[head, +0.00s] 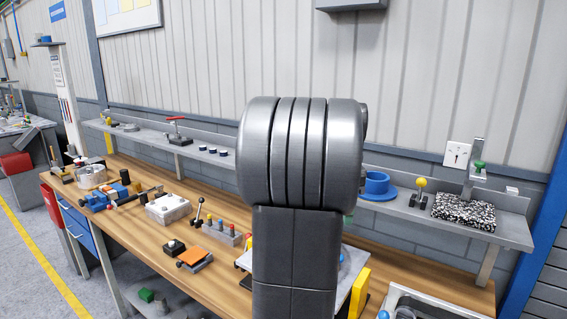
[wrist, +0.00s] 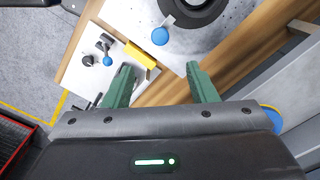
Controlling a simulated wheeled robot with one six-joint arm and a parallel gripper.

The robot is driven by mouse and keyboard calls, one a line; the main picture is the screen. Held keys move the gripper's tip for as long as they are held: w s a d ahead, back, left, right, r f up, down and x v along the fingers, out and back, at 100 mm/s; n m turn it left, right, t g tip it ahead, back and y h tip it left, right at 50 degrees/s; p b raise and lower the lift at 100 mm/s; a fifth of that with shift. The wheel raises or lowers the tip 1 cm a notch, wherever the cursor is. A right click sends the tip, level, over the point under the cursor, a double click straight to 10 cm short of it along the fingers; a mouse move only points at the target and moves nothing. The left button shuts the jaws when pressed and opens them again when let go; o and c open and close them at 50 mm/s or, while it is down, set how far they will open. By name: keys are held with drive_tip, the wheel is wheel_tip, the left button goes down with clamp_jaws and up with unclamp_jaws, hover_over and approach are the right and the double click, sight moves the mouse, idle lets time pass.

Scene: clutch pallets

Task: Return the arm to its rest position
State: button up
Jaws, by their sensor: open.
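My gripper (wrist: 160,78) shows in the wrist view with its two green fingers spread apart and nothing held between them. Below it are a speckled light plate (wrist: 215,50) with a dark round part (wrist: 190,8) and a blue knob (wrist: 160,36), and a white plate (wrist: 85,72) with a yellow block (wrist: 142,54) at its edge. In the head view my arm stands upright in the middle and hides part of the bench; the gripper itself is not seen there. A yellow block (head: 359,296) shows just right of the arm.
Floor (head: 30,270) is open at left.

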wheel_tip(320, 180, down, 13)
drive_tip(key=shift+f+p, duration=0.1)
drive_tip(key=shift+p, duration=0.35)
drive_tip(key=shift+w+f+n, duration=0.1)
drive_tip(key=shift+f+n, duration=0.1)
drive_tip(key=shift+n, duration=0.1)
drive_tip(key=n+b, duration=0.1)
drive_tip(key=n, duration=0.3)
drive_tip(key=shift+n, duration=0.3)
drive_tip(key=n+b, duration=0.1)
drive_tip(key=n, duration=0.3)
drive_tip(key=n+b, duration=0.2)
drive_tip(key=n, duration=0.3)
drive_tip(key=shift+n+b, duration=0.85)
drive_tip(key=shift+n, duration=1.05)
drive_tip(key=shift+r, duration=0.1)
